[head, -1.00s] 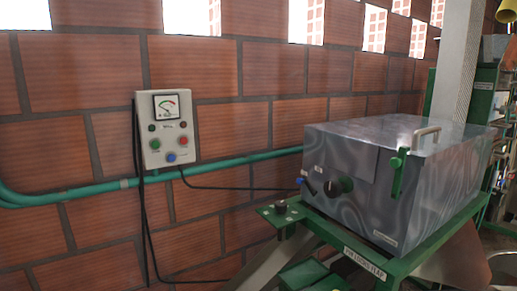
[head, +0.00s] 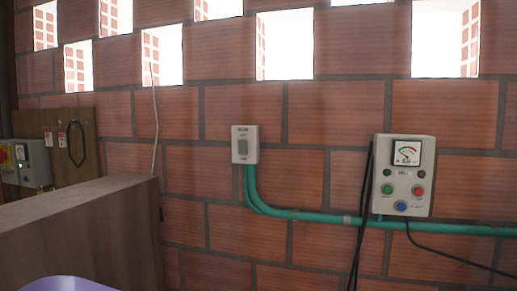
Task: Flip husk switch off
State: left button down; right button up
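A small grey wall switch box (head: 245,144) is on the brick wall near the middle of the head view. It has a single rocker and small lettering above and below, too small to read surely. A teal conduit (head: 300,215) runs from its underside. To the right is a grey control box (head: 404,176) with a dial gauge and several coloured buttons; its lettering is also hard to read. I cannot tell which of these is the husk switch. Neither of my grippers is in view.
A brown wooden partition (head: 85,225) stands at the lower left, with a purple rounded object (head: 60,284) in front. Behind it, a wooden board (head: 60,150) and another grey panel (head: 32,165) are at the far left. Black cables (head: 359,220) hang beside the control box.

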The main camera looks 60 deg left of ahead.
aim_at(242, 144)
jog(key=u, duration=2.25)
